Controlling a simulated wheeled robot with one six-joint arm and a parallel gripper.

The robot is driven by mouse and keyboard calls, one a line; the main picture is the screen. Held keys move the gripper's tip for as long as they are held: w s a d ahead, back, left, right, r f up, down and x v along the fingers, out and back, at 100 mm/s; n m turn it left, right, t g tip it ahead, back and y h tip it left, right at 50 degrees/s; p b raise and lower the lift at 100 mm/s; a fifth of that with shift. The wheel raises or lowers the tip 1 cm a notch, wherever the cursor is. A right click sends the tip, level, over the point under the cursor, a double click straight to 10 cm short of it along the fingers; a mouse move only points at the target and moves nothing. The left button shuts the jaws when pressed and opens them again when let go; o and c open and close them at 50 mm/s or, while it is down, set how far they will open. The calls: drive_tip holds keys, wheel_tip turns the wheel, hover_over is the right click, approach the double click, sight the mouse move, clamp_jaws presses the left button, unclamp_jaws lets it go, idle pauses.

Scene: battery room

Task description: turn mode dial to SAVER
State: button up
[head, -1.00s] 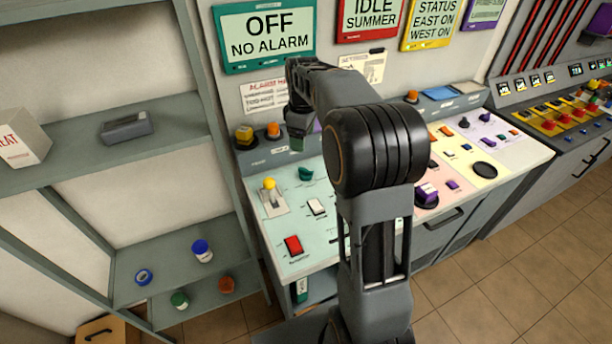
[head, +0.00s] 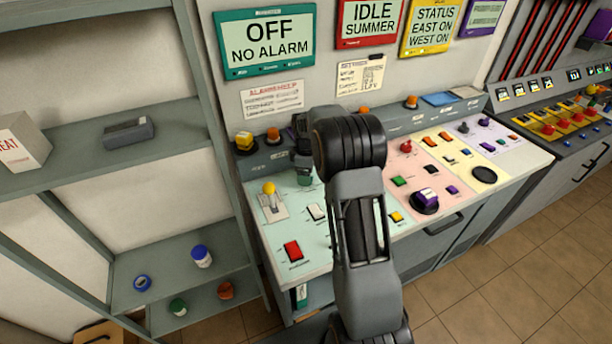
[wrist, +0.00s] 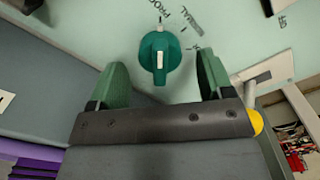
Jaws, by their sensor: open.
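The teal dial (wrist: 160,57) with a white stripe is on the pale green panel in the wrist view. Small printed words surround its top and right side; they are partly cut off or too blurred to read as SAVER. My gripper (wrist: 161,78) is open, with one green finger on each side of the dial and gaps on both sides. In the head view my gripper (head: 304,167) is over the back of the pale green panel (head: 265,225), and it and my arm mostly hide the dial.
A lever with a yellow knob (head: 269,188) stands close on the left, and it also shows at the right of the wrist view (wrist: 255,122). A teal screen (head: 266,40) reads OFF, NO ALARM.

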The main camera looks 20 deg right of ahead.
drive_tip(key=shift+f, duration=1.1)
drive_tip(key=c, duration=0.9)
drive_tip(key=shift+c, duration=0.2)
